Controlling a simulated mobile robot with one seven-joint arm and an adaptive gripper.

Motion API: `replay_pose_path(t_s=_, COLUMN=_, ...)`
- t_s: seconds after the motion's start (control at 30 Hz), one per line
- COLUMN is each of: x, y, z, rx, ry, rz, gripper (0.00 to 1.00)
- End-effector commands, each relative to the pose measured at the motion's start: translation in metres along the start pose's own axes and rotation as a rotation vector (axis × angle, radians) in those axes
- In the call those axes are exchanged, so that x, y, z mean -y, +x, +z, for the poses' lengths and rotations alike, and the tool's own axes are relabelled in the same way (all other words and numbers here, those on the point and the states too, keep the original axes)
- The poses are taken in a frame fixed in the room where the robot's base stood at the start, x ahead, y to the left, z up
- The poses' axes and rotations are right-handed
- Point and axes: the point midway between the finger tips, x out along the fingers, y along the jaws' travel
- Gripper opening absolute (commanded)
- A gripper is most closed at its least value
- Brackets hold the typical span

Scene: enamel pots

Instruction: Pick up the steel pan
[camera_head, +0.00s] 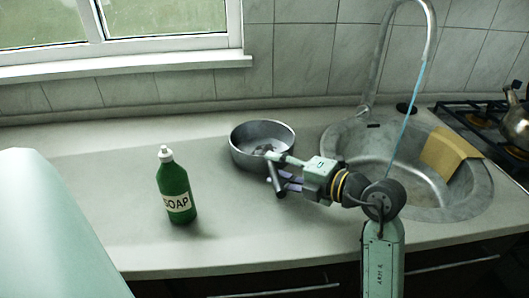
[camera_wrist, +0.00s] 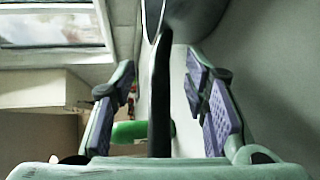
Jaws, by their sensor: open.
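The steel pan (camera_head: 246,160) sits on the counter left of the sink, a round grey pan with an open top. My gripper (camera_head: 273,173) is at the pan's front right side, its fingers spread. In the wrist view the pan's dark handle (camera_wrist: 160,95) runs lengthwise between the two open fingers of my gripper (camera_wrist: 162,92), with space on both sides. Part of the pan (camera_wrist: 195,14) shows at the top of that view.
A green soap bottle (camera_head: 174,190) stands upright on the counter, left of my gripper. A sink (camera_head: 350,140) with a tall faucet and a yellow cloth (camera_head: 450,153) on its rim lies right. A kettle (camera_head: 517,125) is on the stove. The counter's left is clear.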

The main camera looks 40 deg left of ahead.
Motion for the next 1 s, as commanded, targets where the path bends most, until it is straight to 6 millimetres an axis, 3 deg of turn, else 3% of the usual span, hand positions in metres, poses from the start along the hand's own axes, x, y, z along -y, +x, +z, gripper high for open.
replay_pose_path(t_s=0.63, x=-0.0001, y=-0.0004, z=-0.0001, rx=0.000, ry=0.000, rz=0.000, gripper=0.01)
replay_pose_path(t_s=1.0, x=-0.0001, y=-0.0005, z=-0.0001, rx=0.000, ry=0.000, rz=0.000, gripper=0.00)
